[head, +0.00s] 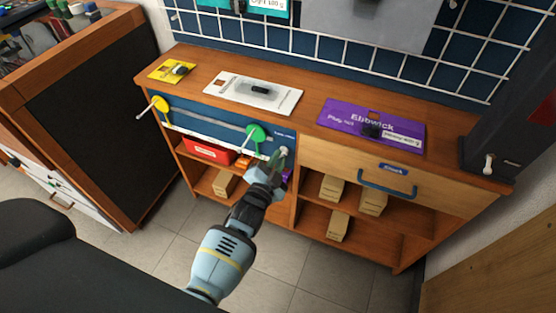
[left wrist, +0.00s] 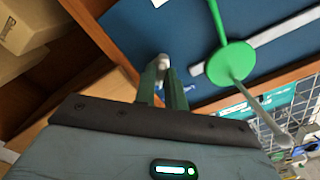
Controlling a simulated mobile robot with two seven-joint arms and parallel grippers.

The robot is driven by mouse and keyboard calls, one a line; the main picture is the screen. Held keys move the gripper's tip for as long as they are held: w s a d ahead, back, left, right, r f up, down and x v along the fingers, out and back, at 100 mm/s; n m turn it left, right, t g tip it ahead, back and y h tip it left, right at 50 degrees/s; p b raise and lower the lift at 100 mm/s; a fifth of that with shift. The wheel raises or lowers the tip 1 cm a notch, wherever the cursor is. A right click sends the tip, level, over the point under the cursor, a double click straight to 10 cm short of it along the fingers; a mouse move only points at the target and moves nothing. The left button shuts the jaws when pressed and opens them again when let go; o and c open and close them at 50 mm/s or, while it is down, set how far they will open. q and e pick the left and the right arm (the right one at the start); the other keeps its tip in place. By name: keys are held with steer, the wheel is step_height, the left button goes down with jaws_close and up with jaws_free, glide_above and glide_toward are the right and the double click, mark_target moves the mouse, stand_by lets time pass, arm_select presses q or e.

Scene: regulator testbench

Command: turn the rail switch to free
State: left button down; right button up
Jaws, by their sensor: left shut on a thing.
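The rail switch, a small pale knob (head: 284,151), is at the right end of the dark blue panel (head: 215,126) on the cabinet front. It also shows as a pale rounded tip (left wrist: 163,62) between the fingers in the left wrist view. My left gripper (head: 279,157) reaches up to the panel and is shut on this switch; its fingers hide most of it. A small label (head: 284,134) sits above the switch, too small to read. Which position the switch points to cannot be told. My right gripper is not in view.
A green disc with a lever (head: 256,134) is close left of my gripper, and a yellow disc with a lever (head: 160,103) is further left on the panel. A drawer with a blue handle (head: 387,186) is to the right. Open shelves with boxes (head: 332,188) lie below.

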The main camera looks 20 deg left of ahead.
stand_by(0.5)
arm_select(q)
steer(key=c, duration=1.5)
jaws_free()
steer(key=shift+o, duration=0.2)
steer(key=s+p, duration=0.1)
steer(key=s, duration=0.6)
steer(key=shift+s, duration=0.4)
steer(key=shift+s+a+f, duration=0.1)
